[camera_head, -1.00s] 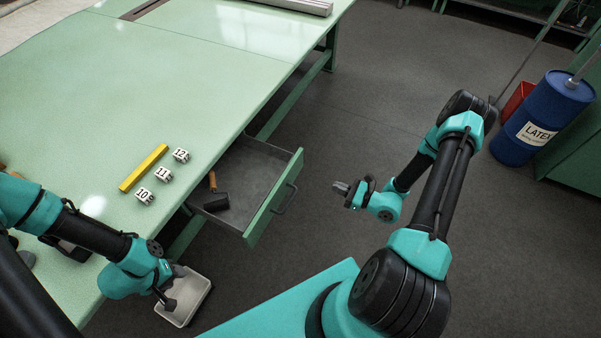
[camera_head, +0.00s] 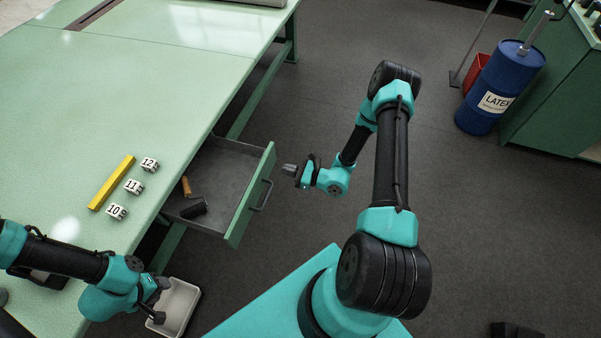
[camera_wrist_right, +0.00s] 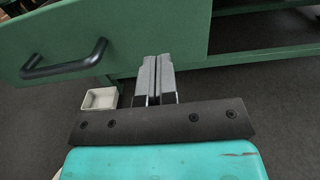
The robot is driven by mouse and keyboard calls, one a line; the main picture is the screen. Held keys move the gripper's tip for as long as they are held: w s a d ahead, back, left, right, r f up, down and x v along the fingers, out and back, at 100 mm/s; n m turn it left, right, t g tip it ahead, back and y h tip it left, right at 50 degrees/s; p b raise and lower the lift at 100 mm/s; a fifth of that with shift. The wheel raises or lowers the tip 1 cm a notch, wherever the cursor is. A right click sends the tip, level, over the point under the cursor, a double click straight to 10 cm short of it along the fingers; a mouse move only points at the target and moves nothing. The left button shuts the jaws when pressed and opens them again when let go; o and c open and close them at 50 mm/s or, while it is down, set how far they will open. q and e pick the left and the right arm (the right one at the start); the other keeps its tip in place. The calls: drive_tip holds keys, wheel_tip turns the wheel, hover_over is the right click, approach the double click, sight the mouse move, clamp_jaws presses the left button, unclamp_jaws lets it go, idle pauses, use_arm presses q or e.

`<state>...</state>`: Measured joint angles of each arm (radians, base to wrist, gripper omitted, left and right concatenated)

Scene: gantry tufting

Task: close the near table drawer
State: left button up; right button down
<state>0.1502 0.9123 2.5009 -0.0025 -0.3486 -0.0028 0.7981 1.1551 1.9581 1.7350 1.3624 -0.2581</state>
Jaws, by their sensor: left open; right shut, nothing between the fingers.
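The near table drawer (camera_head: 251,196) stands pulled out from the green table, with a dark bar handle (camera_head: 262,196) on its front. Inside it lie a dark roller-like tool (camera_head: 193,208) and an orange-brown piece (camera_head: 186,187). My right gripper (camera_head: 288,169) is shut and empty, just outside the drawer front and near its far end. In the right wrist view the shut fingers (camera_wrist_right: 158,75) point at the green front, with the handle (camera_wrist_right: 66,62) to their left. I cannot tell if they touch it. My left gripper (camera_head: 158,301) is open at the white tray.
The green table (camera_head: 60,110) carries a yellow bar (camera_head: 111,183) and numbered blocks (camera_head: 133,186). A blue latex barrel (camera_head: 500,85) stands far right.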

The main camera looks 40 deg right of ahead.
sight(270, 165)
drive_tip(key=shift+x, duration=2.25)
